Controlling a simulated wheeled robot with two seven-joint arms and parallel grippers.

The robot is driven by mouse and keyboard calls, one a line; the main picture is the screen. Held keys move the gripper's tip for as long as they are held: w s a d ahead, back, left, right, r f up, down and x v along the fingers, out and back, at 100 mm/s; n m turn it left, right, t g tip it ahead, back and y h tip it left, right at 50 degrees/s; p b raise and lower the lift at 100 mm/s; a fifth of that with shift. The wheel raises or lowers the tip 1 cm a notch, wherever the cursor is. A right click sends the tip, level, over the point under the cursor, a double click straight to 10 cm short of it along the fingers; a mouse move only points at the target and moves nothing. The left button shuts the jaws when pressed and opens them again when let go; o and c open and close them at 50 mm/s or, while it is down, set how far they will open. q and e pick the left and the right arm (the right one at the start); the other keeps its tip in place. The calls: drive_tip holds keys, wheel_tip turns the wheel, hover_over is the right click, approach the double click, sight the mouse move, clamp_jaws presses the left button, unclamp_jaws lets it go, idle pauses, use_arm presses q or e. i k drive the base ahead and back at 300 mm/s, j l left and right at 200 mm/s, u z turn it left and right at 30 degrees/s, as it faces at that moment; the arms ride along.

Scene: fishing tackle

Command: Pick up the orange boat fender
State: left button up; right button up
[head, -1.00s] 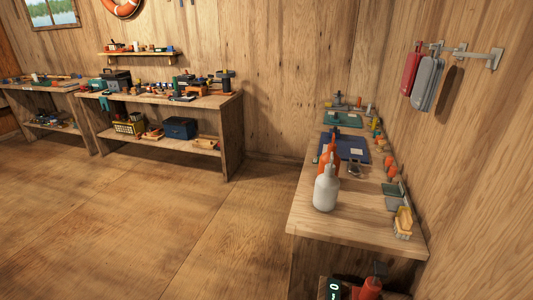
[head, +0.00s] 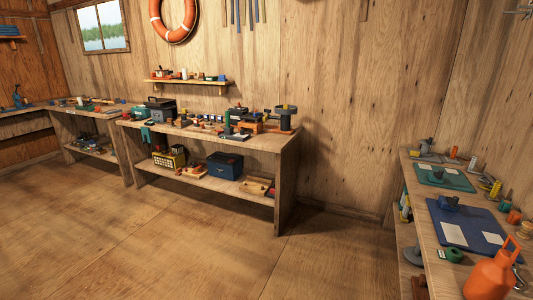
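An orange rounded object (head: 490,276) with a loop at its narrow top stands on the right workbench (head: 432,262), at the bottom right of the head view. Its lower part is cut off by the picture edge. I cannot tell for sure whether it is the boat fender or a jug. No other clear candidate for the orange boat fender shows. Neither of my grippers is in view.
The right bench also holds a blue mat (head: 483,237) and a green mat (head: 456,181). A cluttered bench (head: 287,143) stands along the back wall, under a small shelf (head: 190,83) and an orange-white life ring (head: 156,22). The wooden floor (head: 190,245) between is clear.

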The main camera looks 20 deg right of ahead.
sight(491, 279)
drive_tip(key=i+z, duration=0.2)
drive_tip(key=z, duration=0.2)
drive_tip(key=i+z, duration=0.25)
drive_tip(key=z, duration=0.2)
drive_tip(key=i+j+z, duration=0.15)
drive_tip(key=z, duration=0.25)
drive_tip(key=i+j+z, duration=0.2)
drive_tip(key=z, duration=0.2)
